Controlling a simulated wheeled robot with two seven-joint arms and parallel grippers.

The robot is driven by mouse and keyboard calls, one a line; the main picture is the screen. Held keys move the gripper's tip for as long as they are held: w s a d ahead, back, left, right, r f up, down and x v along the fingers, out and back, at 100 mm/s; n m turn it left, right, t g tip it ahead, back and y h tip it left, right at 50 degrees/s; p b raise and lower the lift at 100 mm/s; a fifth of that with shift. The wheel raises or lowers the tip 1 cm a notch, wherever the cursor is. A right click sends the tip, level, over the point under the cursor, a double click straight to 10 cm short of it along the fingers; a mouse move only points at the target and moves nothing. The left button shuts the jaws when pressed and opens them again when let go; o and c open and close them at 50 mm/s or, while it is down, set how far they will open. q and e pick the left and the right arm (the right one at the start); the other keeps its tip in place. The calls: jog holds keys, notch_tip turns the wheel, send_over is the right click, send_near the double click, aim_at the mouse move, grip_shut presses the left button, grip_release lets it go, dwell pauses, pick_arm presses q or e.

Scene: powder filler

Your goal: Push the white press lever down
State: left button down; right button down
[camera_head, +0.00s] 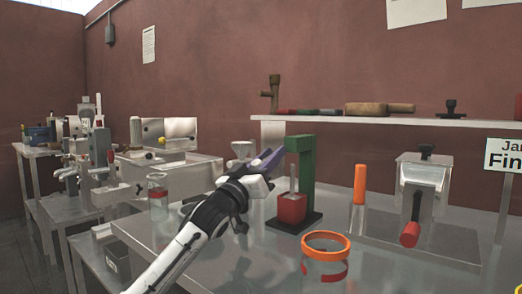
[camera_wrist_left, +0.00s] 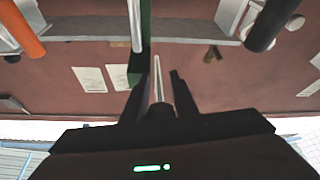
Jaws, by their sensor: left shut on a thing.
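The green press (camera_head: 301,165) stands on a black base in the middle of the table in the head view, with a red cup (camera_head: 292,208) under its arm. A thin pale rod stands upright above the cup. My left gripper (camera_head: 268,161) is at the press's upper left, close to its green top. In the left wrist view, a pale rod, apparently the white press lever (camera_wrist_left: 157,82), runs between the two dark fingers (camera_wrist_left: 156,88), which are shut on it. In the head view the gripper hides the lever. The green frame (camera_wrist_left: 145,40) rises beyond it.
An orange ring (camera_head: 326,246) lies in front of the press. An orange cylinder (camera_head: 359,184) and a metal device with a red handle (camera_head: 410,234) stand to the right. A glass jar (camera_head: 158,194) stands left of my arm. A shelf (camera_head: 390,121) runs behind.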

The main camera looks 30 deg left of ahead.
pick_arm(q)
jog(key=shift+w+f, duration=0.2)
jog(key=shift+f, duration=0.45)
dwell(0.3)
dwell(0.4)
jog(key=c, duration=1.4)
grip_release()
jog(key=shift+c, duration=0.2)
jog(key=shift+r, duration=0.1)
jog(key=s+a+f, duration=0.2)
jog(key=s, duration=1.4)
jog(key=shift+s, duration=0.3)
